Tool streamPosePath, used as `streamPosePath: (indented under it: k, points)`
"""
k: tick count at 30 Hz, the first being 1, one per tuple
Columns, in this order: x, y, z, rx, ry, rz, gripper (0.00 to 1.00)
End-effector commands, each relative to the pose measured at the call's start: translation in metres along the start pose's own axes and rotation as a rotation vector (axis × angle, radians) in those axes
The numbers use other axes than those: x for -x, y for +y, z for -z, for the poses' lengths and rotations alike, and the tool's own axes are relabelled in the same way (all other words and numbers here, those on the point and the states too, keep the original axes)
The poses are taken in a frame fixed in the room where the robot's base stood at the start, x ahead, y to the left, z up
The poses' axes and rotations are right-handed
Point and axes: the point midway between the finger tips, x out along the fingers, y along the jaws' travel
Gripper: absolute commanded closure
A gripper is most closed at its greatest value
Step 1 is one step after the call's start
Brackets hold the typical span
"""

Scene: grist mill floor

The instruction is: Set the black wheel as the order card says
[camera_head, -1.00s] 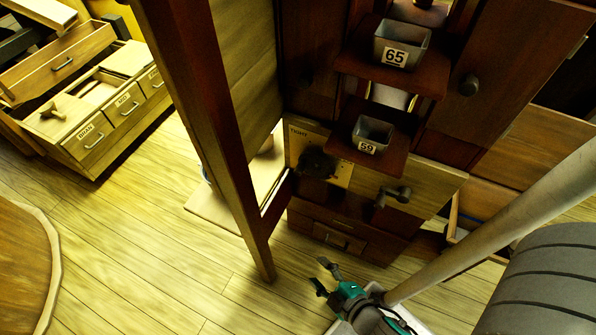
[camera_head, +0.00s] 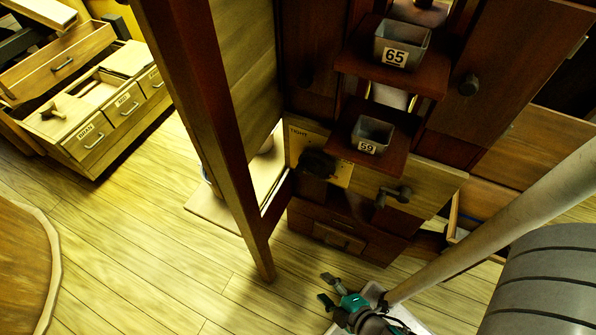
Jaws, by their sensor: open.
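The black wheel (camera_head: 317,163) sits on the pale wooden front of the dark cabinet, beside a yellowish plate (camera_head: 343,174). A label at the upper left of that front seems to read TIGHT. The wheel's exact setting is too dark to tell. My gripper (camera_head: 327,288), dark-fingered with teal parts, is open and empty at the bottom of the view. It is well below the wheel and apart from it. I cannot make out an order card.
Metal bins marked 65 (camera_head: 396,56) and 59 (camera_head: 368,147) stand on cabinet shelves. A dark handle (camera_head: 395,195) sticks out right of the wheel. A dark wooden post (camera_head: 205,120) stands left of the cabinet. A drawer chest (camera_head: 95,140) is far left. Floor between is clear.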

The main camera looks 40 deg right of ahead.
Motion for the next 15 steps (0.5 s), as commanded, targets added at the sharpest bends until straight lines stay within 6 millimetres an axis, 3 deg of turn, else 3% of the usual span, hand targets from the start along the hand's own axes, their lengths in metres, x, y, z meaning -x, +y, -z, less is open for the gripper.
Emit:
streamPosePath:
  k: [8, 15]
  points:
    - [-0.064, -0.002, -0.027, 0.395, -0.166, 0.011, 0.46]
    - [-0.135, 0.029, -0.045, 0.873, -0.435, 0.015, 0.46]
